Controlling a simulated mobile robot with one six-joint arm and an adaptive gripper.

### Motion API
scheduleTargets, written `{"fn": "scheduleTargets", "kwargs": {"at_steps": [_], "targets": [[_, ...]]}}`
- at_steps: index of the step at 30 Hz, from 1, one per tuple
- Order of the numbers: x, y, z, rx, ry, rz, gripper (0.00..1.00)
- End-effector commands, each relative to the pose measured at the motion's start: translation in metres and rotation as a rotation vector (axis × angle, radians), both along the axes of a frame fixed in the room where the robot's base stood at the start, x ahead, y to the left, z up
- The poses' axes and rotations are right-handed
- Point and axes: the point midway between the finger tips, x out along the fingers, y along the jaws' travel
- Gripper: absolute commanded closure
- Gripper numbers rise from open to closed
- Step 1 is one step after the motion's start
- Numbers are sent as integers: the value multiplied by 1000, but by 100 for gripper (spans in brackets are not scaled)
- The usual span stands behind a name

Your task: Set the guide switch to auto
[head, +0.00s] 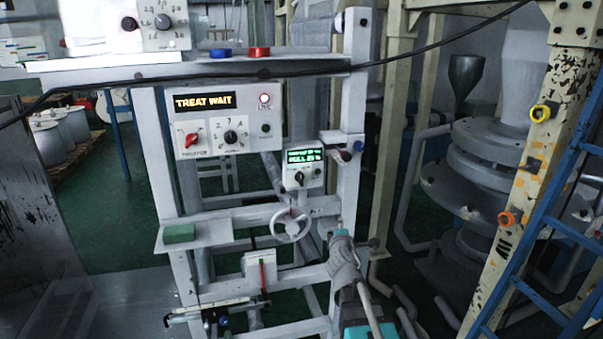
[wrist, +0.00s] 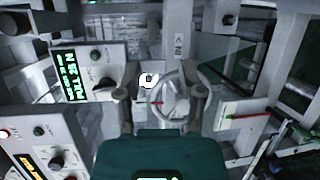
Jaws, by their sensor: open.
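A small grey control box (head: 303,170) is mounted on the frame in the middle of the head view. It has a lit green text display (head: 305,156) and a black rotary knob (head: 299,177); the lettering is too small to read, so I cannot confirm it is the guide switch or tell its setting. In the wrist view the box (wrist: 88,60) is at the left, turned sideways, with its knob (wrist: 104,86) near my left finger. My gripper (wrist: 164,92) is open and empty. Its fingers are spread in front of a handwheel (wrist: 170,98), apart from the knob in the picture.
A larger panel (head: 229,123) shows "TREAT WAIT", a red knob and a black knob; it also shows in the wrist view (wrist: 38,145). The handwheel (head: 291,224) sits below the small box. A black cable (head: 230,77) crosses the scene. A blue ladder (head: 545,235) stands at the right.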

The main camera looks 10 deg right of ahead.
Motion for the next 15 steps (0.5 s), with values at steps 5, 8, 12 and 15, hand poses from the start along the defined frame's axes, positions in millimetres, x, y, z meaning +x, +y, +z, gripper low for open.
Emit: {"fn": "scheduleTargets", "kwargs": {"at_steps": [5,8,12,15], "targets": [[6,18,38,-390,14,111,50],[8,29,54,-613,21,169,50],[10,46,73,-926,24,244,50],[11,59,85,-1141,21,293,50]]}}
